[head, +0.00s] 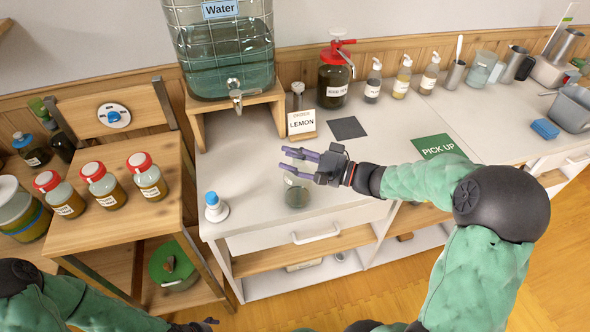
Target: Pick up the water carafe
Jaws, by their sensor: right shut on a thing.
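A clear glass carafe (297,193) stands at the front edge of the white counter, or just above it; I cannot tell which. No label shows on it. Its upper part is partly hidden by my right gripper (291,160). The gripper comes in from the right, with its purple-grey fingers around the carafe's upper part, shut on it. My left gripper (206,324) shows only as dark tips at the bottom edge, and its jaws cannot be made out.
A large water tank (222,55) with a tap stands on a wooden stand behind. A blue-topped white dispenser (215,208) is left of the carafe. Red-lidded jars (147,177) stand left.

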